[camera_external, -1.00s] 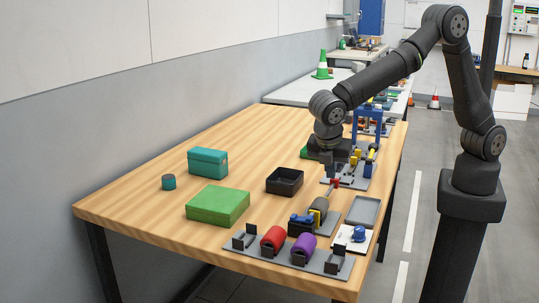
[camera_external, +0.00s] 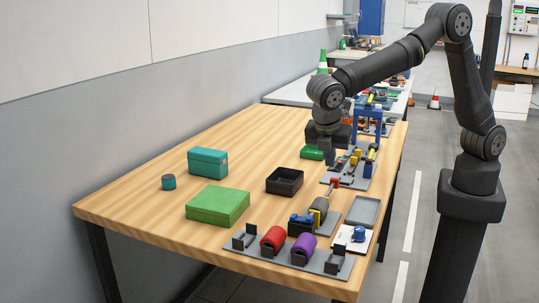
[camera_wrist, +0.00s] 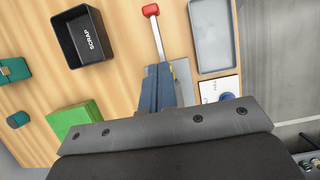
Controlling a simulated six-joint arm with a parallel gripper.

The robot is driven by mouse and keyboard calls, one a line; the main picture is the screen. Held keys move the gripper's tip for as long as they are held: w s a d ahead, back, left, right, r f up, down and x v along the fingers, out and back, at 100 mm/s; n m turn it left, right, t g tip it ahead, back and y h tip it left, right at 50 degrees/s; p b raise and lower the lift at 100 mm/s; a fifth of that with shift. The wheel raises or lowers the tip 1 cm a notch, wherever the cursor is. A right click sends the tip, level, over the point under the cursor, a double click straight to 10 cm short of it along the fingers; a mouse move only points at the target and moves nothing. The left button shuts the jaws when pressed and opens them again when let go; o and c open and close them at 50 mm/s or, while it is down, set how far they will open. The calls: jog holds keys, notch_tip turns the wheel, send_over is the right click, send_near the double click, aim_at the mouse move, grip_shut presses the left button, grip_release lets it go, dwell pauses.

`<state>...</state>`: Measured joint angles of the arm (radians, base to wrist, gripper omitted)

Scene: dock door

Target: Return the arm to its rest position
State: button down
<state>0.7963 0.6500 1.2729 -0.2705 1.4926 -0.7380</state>
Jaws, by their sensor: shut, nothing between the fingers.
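My gripper (camera_external: 329,158) hangs pointing down above the far right part of the wooden table (camera_external: 150,205), with its fingers shut and empty. In the wrist view, the closed blue-grey fingers (camera_wrist: 158,72) show over the table, near a lever with a red end (camera_wrist: 150,10). The same red-ended lever (camera_external: 334,183) shows in front of my gripper in the external view. My gripper appears apart from the tabletop, but its exact height is hard to tell.
A black scrap bin (camera_external: 284,190), teal box (camera_external: 208,162), green box (camera_external: 217,213) and grey tray (camera_external: 363,211) stand on the table. A rack with red (camera_external: 273,239) and purple rolls (camera_external: 304,246) is at the front. A blue frame (camera_external: 377,140) stands close behind my gripper.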

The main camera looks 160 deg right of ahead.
aim_at(334, 185)
jog(key=x, duration=0.7)
jog(key=s, duration=0.1)
jog(key=s+f, duration=0.1)
jog(key=s, duration=0.1)
jog(key=shift+s+f, duration=0.25)
jog(key=shift+s, duration=0.1)
jog(key=shift+w, duration=0.35)
jog(key=c, duration=2.2)
grip_release()
